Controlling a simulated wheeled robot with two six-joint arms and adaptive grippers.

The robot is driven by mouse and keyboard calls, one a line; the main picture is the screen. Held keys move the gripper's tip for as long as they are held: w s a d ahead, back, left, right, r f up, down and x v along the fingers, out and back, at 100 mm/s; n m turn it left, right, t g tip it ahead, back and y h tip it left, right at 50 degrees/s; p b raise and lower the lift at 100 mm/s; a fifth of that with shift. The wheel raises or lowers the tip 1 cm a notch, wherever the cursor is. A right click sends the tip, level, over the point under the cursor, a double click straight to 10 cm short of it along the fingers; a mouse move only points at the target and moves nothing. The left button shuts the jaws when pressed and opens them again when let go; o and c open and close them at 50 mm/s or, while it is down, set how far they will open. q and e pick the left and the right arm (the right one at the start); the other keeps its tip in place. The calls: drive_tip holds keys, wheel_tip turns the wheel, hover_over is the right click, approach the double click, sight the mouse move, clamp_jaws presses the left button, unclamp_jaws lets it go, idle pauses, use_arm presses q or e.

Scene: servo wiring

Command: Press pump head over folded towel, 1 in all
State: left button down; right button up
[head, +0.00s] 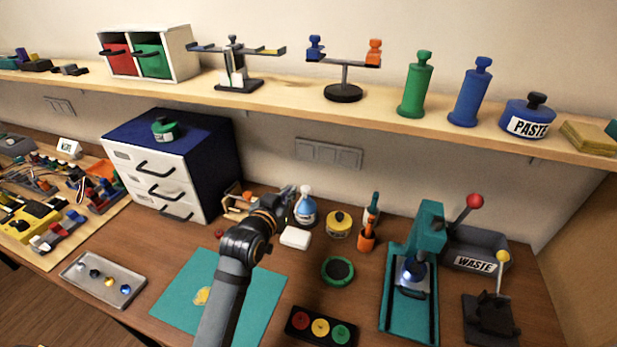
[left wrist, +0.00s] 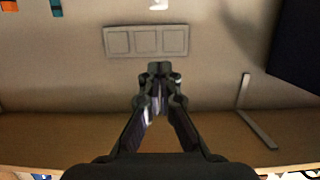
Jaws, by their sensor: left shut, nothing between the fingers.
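A pump bottle (head: 304,210) with a blue body and a pale pump head (head: 305,190) stands upright at the back of the table. A small white folded cloth, seemingly the towel (head: 295,238), lies in front of the bottle. My left gripper (head: 288,193) is shut and empty, close to the left of the pump head in the head view; I cannot tell whether they touch. In the left wrist view my shut fingers (left wrist: 159,70) point at the wall, with a cropped white thing (left wrist: 159,4) at the top edge that I cannot identify. My right gripper is not in view.
A yellow round container (head: 339,224), an orange holder (head: 366,238) and a green round dish (head: 338,270) stand to the right. A teal press (head: 412,310) is farther right. A drawer cabinet (head: 165,180) stands left. The shelf (head: 300,108) overhangs the back.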

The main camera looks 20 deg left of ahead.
use_arm(q)
drive_tip(key=p, duration=0.2)
hover_over(302, 188)
drive_tip(key=s, duration=0.2)
drive_tip(key=shift+s+d+f, duration=0.1)
drive_tip(key=shift+d+f, duration=0.1)
drive_tip(key=shift+f, duration=0.3)
drive_tip(key=shift+s+d+f, duration=0.1)
drive_tip(key=shift+d+f, duration=0.1)
drive_tip(key=shift+f, duration=0.3)
wheel_tip(302, 188, down, 3)
drive_tip(key=shift+w+r+p, duration=0.1)
drive_tip(key=shift+p, duration=0.35)
drive_tip(key=shift+f, duration=0.75)
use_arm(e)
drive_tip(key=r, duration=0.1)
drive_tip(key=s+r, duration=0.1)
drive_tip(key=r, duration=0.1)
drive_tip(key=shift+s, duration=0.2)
